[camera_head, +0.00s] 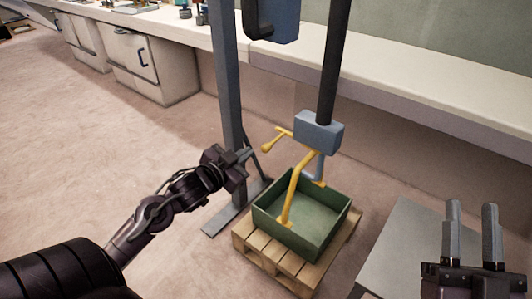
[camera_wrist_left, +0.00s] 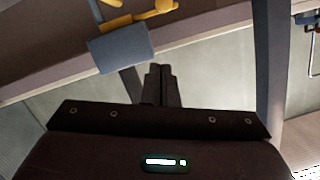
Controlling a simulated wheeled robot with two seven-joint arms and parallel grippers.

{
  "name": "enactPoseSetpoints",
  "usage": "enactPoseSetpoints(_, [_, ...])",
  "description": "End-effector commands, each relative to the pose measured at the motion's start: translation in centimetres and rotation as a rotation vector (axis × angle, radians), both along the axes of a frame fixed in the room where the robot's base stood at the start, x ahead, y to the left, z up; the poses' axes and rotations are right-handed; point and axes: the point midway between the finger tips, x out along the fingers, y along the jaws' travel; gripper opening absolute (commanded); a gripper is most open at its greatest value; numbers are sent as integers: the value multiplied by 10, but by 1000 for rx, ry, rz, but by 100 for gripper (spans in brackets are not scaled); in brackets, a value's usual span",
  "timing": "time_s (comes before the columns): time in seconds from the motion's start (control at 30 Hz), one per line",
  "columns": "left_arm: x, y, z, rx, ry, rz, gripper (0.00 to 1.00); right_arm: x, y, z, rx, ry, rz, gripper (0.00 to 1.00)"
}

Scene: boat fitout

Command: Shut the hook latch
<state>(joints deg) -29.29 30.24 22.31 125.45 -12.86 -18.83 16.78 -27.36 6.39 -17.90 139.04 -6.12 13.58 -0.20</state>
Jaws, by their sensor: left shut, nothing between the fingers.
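A grey-blue hook block (camera_head: 319,131) hangs at the end of a dark pole (camera_head: 333,65). A yellow bar (camera_head: 294,190) runs from below the block down into the green crate. My left gripper (camera_head: 249,154) is shut and empty, just left of the knob, apparently apart from it. In the left wrist view, the shut fingers (camera_wrist_left: 161,72) lie below the block (camera_wrist_left: 121,48) and the yellow lever (camera_wrist_left: 145,18). My right gripper (camera_head: 468,228) is open and empty.
The green crate (camera_head: 335,228) stands on a wooden pallet (camera_head: 263,257) below the hook. A grey upright post (camera_head: 229,80) rises behind my left gripper. A long pale counter (camera_head: 430,83) runs along the back. A grey table (camera_head: 400,240) is at the right. Floor at left is clear.

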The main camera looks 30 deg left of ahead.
Motion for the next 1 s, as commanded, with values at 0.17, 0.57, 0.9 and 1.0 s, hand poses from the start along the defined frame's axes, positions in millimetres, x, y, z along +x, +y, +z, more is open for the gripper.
enactPoseSetpoints(0.17, [-1,-3,5,7,-12,-9,0,-5,-1,6,8,-22,2,36])
enactPoseSetpoints(0.57, [4,-3,4,7,-13,-8,0,-8,-3,13,23,-60,1,36])
enactPoseSetpoints(0.9, [34,-3,-3,7,-13,-8,0,-47,-20,63,144,-361,0,36])
enactPoseSetpoints(1.0, [44,-3,-4,7,-14,-7,0,-63,-27,77,184,-462,2,36])
